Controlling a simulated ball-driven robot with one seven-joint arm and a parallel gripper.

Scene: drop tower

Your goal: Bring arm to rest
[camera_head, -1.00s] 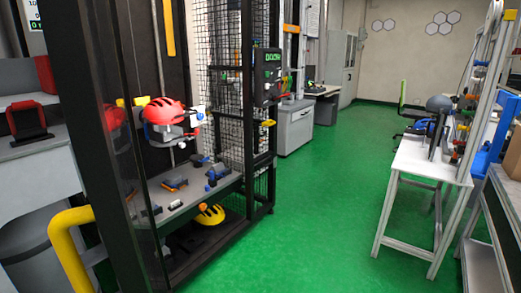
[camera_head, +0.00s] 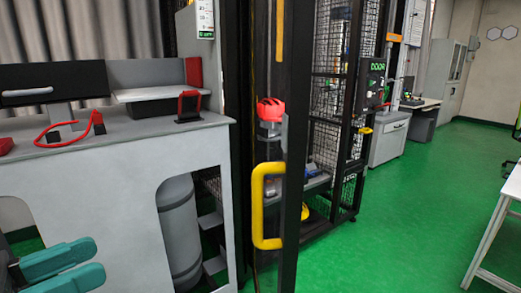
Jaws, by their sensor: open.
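My gripper (camera_head: 97,259) is at the lower left of the head view, its two teal fingers pointing right and apart with nothing between them. It is in front of the grey bench, low beside its arched opening. The rest of my arm is out of the frame.
The grey bench (camera_head: 110,165) fills the left side, with a red cable (camera_head: 72,135) on top. Green floor (camera_head: 415,210) is clear to the right, before a white table (camera_head: 497,228).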

